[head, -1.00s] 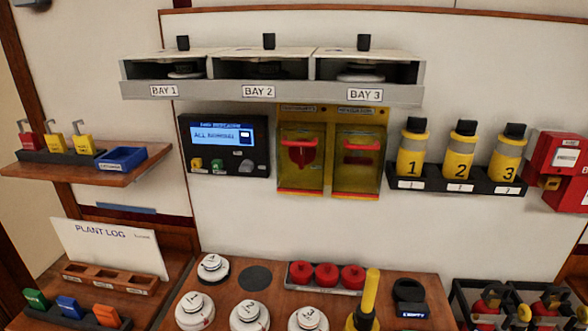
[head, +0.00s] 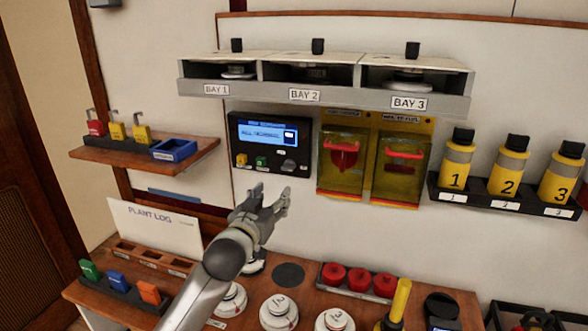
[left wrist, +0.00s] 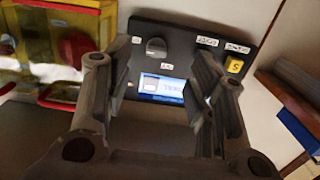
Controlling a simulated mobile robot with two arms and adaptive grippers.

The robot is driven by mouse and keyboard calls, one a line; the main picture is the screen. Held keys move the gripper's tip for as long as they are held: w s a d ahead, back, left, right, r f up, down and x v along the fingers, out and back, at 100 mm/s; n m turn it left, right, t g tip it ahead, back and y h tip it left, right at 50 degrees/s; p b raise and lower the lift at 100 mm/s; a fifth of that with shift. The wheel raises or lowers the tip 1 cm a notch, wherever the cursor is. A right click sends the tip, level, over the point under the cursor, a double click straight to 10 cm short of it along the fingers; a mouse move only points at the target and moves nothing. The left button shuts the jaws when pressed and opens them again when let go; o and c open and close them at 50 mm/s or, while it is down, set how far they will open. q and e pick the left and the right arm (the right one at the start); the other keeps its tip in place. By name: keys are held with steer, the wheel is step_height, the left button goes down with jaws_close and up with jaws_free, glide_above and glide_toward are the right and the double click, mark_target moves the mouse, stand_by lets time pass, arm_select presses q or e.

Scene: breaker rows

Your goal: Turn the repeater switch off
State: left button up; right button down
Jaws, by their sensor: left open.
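A black wall panel (head: 270,129) carries a lit blue display (head: 267,134), a yellow button (head: 241,160), a green button (head: 262,162) and a grey rotary knob (head: 288,166). Its small labels are too blurred to read, so I cannot confirm which control is the repeater switch. My left gripper (head: 272,191) is open and empty, below and in front of the panel, apart from it. In the left wrist view the panel appears upside down; the knob (left wrist: 156,47) shows between the open fingers, and the green button is hidden. My right gripper is not in view.
Two yellow boxes with red handles (head: 343,155) (head: 403,153) hang right of the panel. The bay shelf (head: 325,97) juts out above. The small wooden shelf (head: 190,158) is at left. The desk (head: 300,272) below holds white discs and red knobs.

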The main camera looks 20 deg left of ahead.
mark_target(287, 168)
arm_select(q)
steer(key=shift+t, duration=0.3)
steer(key=w+p, duration=0.1)
steer(key=w, duration=0.2)
steer(key=w+r+p, duration=0.1)
steer(key=w, duration=0.2)
steer(key=w+r+p, duration=0.1)
steer(key=w, duration=0.2)
steer(key=shift+w+d+r, duration=0.15)
steer(key=shift+w+r, duration=0.1)
steer(key=shift+w+f, duration=0.1)
steer(key=shift+w, duration=0.8)
steer(key=shift+c, duration=0.8)
steer(key=c, duration=0.9)
steer(key=shift+o, duration=0.3)
